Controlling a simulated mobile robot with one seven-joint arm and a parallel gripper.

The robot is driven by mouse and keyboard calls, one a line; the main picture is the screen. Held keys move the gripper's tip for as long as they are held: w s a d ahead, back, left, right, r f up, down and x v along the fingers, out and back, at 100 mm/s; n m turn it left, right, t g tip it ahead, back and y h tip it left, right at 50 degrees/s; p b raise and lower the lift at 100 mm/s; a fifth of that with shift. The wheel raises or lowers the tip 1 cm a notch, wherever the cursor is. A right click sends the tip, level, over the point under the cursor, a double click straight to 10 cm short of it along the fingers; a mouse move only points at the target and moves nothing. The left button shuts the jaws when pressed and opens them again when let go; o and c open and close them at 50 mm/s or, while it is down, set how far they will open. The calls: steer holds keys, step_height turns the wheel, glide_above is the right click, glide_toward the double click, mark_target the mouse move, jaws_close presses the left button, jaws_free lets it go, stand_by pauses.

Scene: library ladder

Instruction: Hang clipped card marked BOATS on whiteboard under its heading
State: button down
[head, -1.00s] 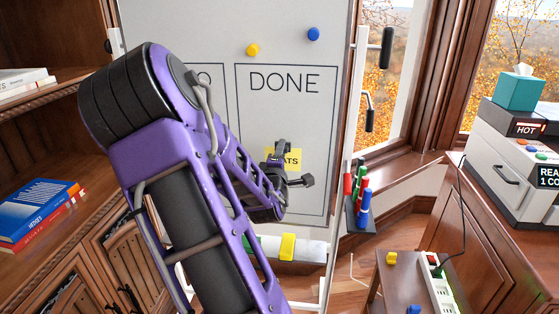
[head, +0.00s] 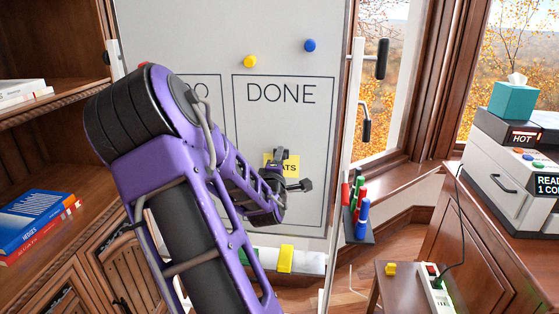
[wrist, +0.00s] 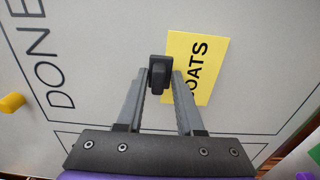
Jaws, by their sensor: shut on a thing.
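The yellow card (head: 291,167) is in front of the whiteboard (head: 205,28), within the outlined box headed DONE (head: 281,94). In the head view only "ATS" shows past my gripper (head: 281,177). In the wrist view the card (wrist: 205,70) reads "OATS", its first letter hidden by a finger. My gripper (wrist: 161,82) is shut on a black clip (wrist: 159,70) at the card's edge. I cannot tell whether the clip or card touches the board.
A yellow magnet (head: 250,61) and a blue magnet (head: 310,45) sit above the boxes. A marker holder (head: 357,230) is at the board's right edge. A yellow block (head: 286,258) is on the tray below. A bookshelf (head: 55,95) stands left.

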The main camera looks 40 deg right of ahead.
steer(key=shift+w+d, duration=0.25)
steer(key=shift+d, duration=0.1)
stand_by(0.6)
steer(key=shift+c, duration=2.3)
jaws_free()
steer(key=shift+a, duration=0.1)
